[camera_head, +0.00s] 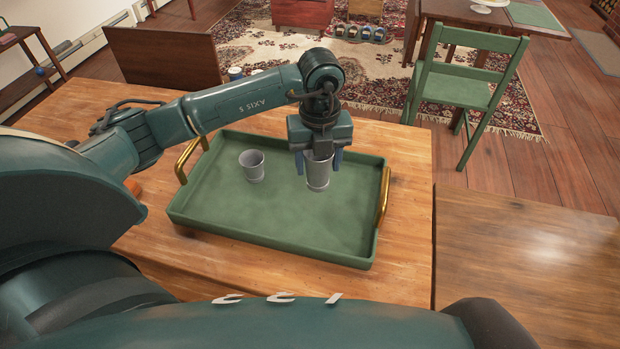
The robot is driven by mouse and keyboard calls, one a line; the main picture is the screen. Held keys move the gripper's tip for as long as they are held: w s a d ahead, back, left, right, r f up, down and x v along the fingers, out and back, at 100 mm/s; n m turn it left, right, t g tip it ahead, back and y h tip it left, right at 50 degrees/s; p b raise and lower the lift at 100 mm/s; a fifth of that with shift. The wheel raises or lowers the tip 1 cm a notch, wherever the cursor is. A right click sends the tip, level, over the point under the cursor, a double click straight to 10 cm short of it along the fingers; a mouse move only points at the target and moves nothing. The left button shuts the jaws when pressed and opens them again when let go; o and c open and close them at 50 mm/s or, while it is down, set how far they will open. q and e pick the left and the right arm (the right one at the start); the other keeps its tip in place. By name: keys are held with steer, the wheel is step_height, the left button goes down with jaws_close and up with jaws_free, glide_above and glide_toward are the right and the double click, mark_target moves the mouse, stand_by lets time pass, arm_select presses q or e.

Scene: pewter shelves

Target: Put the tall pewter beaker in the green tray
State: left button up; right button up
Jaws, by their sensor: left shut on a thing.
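The green tray (270,240) with gold handles lies on the wooden table. My left gripper (319,165) points down over the right half of the tray, shut on the tall pewter beaker (318,181). The beaker is upright, with its upper part partly hidden by the gripper. It is within the tray's outline; I cannot tell whether its base touches the tray floor. A shorter pewter beaker (252,166) stands upright in the tray to the left, apart from the held one. My right gripper is not in view.
Gold handles (384,196) rise at the tray's two short ends. The front and middle of the tray floor are clear. A second wooden surface (530,260) adjoins at right. A green chair (465,88) stands behind the table.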

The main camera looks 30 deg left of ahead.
mark_target(318, 180)
arm_select(q)
steer(key=shift+f, duration=2.8)
steer(key=shift+f, duration=0.2)
steer(key=o, duration=1.1)
step_height(318, 180, up, 12)
steer(key=shift+r, duration=0.25)
